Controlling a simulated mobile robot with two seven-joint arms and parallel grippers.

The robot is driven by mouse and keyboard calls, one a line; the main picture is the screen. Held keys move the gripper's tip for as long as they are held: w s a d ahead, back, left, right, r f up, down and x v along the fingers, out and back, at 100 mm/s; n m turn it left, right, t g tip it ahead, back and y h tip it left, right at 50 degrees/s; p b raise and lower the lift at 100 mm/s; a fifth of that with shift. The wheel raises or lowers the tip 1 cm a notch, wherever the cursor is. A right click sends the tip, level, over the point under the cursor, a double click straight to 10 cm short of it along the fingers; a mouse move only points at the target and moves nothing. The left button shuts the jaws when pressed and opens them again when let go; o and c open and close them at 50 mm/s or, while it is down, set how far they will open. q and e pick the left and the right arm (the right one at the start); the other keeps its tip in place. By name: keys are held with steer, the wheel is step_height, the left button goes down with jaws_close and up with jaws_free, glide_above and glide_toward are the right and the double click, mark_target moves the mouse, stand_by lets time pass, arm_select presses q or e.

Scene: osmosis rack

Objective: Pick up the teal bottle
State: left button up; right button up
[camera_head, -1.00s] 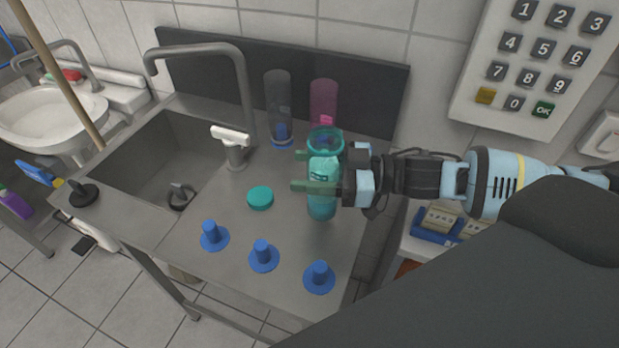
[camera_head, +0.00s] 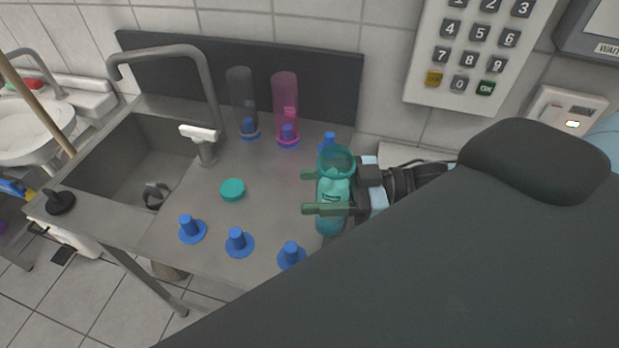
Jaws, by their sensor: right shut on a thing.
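The teal bottle (camera_head: 332,188) is see-through, with an open round rim at its top. It is near the right side of the steel counter. My right gripper (camera_head: 312,192) comes in from the right and is shut on the bottle, one green finger higher and one lower across its body. The bottle's base looks clear of the blue peg behind it. A teal cap (camera_head: 232,190) lies on the counter to the left. My left gripper is not in view.
Grey (camera_head: 243,105) and pink (camera_head: 286,110) bottles stand upside down on blue pegs at the back. A bare blue peg (camera_head: 329,143) is beside them. Several blue pegs (camera_head: 238,241) line the front. A sink (camera_head: 140,165) with a tap (camera_head: 204,140) is left.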

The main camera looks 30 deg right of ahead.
steer(key=shift+s+d+r+p, duration=0.1)
steer(key=shift+s+d+p, duration=0.1)
steer(key=shift+s, duration=0.6)
steer(key=shift+s+d+r+p, duration=0.1)
steer(key=shift+s+d, duration=0.05)
steer(key=shift+s, duration=0.65)
steer(key=shift+s+d+r+p, duration=0.1)
steer(key=shift+s+d, duration=0.1)
steer(key=shift+s, duration=0.6)
